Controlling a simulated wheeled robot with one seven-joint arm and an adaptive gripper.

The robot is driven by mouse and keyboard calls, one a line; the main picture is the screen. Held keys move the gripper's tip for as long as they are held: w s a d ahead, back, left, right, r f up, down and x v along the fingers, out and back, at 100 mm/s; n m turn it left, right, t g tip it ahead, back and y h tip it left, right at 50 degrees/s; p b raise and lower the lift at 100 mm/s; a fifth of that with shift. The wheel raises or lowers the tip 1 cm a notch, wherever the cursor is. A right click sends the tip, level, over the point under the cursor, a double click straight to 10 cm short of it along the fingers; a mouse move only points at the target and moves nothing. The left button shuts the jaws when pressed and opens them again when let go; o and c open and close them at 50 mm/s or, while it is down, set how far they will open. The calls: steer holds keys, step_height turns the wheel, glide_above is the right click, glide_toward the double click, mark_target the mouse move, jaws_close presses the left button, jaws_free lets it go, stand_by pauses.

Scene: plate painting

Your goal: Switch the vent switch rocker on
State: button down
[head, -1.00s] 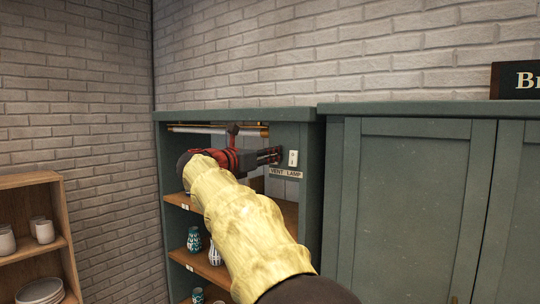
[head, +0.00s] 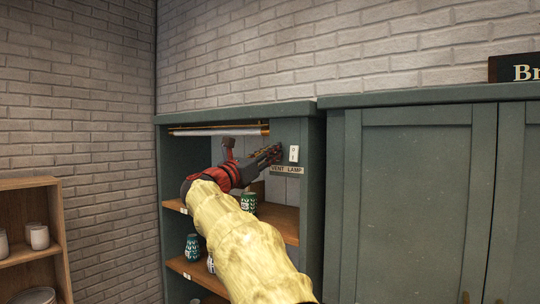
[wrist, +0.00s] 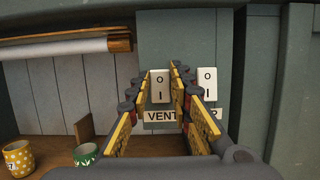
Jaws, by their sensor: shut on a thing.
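The vent switch (wrist: 160,86) is a white plate marked O above I, over the VENT label (wrist: 160,116) in the wrist view. My gripper (wrist: 158,72) has its yellow-padded fingers on either side of this switch, shut on it. In the head view my gripper (head: 279,151) reaches up to the panel and hides the vent switch. The matching lamp switch (head: 293,154) stands just to the right, outside the fingers; it also shows in the wrist view (wrist: 206,84). I cannot tell which way the vent rocker is tipped.
The green cabinet (head: 290,109) has open shelves with patterned cups, one a green cup (head: 249,202). A white roll (head: 215,132) hangs under its top. A closed green cupboard (head: 415,200) stands to the right. A wooden shelf (head: 30,184) is at the left.

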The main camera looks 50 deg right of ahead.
steer(key=c, duration=1.6)
jaws_free()
steer(key=v, duration=1.2)
steer(key=shift+a, duration=0.1)
